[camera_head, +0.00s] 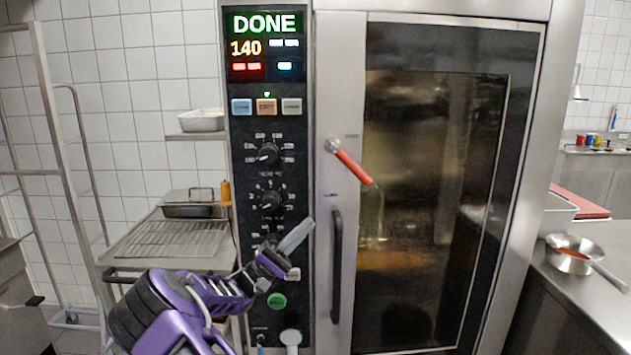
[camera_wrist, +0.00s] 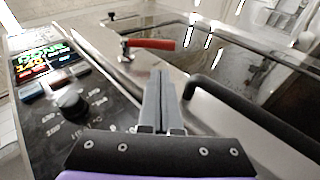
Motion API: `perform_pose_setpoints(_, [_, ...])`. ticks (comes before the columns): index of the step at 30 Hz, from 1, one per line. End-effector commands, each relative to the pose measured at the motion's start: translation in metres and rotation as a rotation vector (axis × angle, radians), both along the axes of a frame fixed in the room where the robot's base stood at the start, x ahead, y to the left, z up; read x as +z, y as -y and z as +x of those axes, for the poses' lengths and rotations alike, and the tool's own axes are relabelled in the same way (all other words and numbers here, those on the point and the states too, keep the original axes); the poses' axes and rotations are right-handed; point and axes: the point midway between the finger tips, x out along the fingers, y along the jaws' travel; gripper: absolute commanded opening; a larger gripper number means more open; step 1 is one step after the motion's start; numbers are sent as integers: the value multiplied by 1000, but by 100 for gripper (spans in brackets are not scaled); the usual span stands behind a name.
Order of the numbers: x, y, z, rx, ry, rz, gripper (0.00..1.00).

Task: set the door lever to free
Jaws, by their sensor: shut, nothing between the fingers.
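The door lever (camera_head: 352,167) has a red grip and a round metal pivot at the upper left of the oven door (camera_head: 343,60). In the head view its grip slants down to the right from the pivot. The lever also shows in the wrist view (camera_wrist: 152,44), beyond the fingertips. My gripper (camera_head: 300,233) is shut and empty, in front of the control panel, below and to the left of the lever. In the wrist view my gripper (camera_wrist: 161,80) points toward the lever without visibly touching it. The display (camera_head: 263,24) reads DONE and 140.
A black vertical door handle (camera_head: 336,265) stands below the lever, close to my gripper. Knobs (camera_head: 268,155) and buttons line the panel. A wire rack (camera_head: 170,240) is at left. A steel counter with a pan (camera_head: 570,255) is at right.

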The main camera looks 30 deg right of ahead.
Motion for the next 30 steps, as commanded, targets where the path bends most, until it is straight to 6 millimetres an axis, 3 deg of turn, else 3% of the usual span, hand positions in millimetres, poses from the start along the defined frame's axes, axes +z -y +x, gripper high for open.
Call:
perform_pose_setpoints(7, [10,15,-5,-11,-6,-24,0])
perform_pose_setpoints(21, [75,82,-19,-11,-4,-21,0])
perform_pose_setpoints(30, [95,103,-23,-8,-6,-22,0])
